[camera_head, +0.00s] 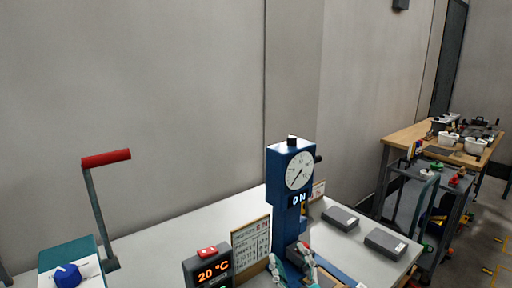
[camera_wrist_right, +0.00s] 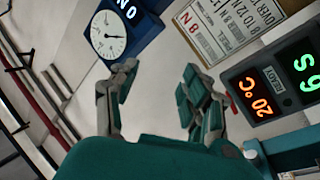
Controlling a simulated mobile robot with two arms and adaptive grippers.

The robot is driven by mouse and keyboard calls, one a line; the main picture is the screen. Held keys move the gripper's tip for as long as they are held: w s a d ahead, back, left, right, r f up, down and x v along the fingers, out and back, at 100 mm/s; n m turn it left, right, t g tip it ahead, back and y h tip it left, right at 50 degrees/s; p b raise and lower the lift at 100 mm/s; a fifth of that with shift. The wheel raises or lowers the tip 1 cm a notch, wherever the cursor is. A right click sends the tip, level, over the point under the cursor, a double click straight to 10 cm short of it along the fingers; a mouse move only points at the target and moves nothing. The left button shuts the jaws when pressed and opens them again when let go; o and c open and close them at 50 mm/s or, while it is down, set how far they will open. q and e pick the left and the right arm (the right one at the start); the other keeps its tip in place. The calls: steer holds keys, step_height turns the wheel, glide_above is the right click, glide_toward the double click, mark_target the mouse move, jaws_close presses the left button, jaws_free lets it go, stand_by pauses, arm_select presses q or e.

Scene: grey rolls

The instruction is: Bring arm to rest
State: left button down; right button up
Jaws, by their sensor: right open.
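My right gripper (camera_head: 290,264) is at the bottom centre of the head view, in front of the blue dial instrument (camera_head: 283,220). In the right wrist view my right gripper (camera_wrist_right: 157,84) has its two fingers spread apart with nothing between them. The dial instrument shows beside the left finger there, its white dial (camera_wrist_right: 108,35) at upper left. I cannot tell whether the gripper touches it. My left gripper is not in view.
A temperature display (camera_head: 209,270) reading 20 °C and a printed card (camera_head: 251,243) stand left of the instrument. Two grey blocks (camera_head: 341,218) (camera_head: 385,242) lie on the white table (camera_head: 190,237). A red-handled lever (camera_head: 106,158) rises at left. A cart (camera_head: 448,190) and wooden table (camera_head: 404,135) stand at right.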

steer(key=s+d+f+m+g+h, duration=0.3)
steer(key=s+d+f+g, duration=0.15)
steer(key=f, duration=0.35)
steer(key=s+d+f+m+g+h, duration=0.2)
steer(key=s+d+f+g, duration=0.1)
steer(key=s+d+f, duration=0.3)
steer(key=s+d+f+m+g, duration=0.1)
steer(key=s+f+g, duration=0.35)
steer(key=s, duration=0.45)
steer(key=s+d+f+m+g, duration=0.1)
steer(key=s+d+f+g, duration=0.15)
steer(key=s+f, duration=0.5)
steer(key=s+a+f+g, duration=0.1)
steer(key=s+f, duration=0.1)
steer(key=f, duration=1.1)
steer(key=s+f+g, duration=0.2)
steer(key=f, duration=1)
steer(key=s+d+f, duration=0.3)
steer(key=s+f, duration=1.2)
steer(key=s, duration=0.1)
steer(key=shift+f+n+g, duration=0.25)
steer(key=shift+n+g, duration=0.1)
steer(key=shift+n, duration=0.05)
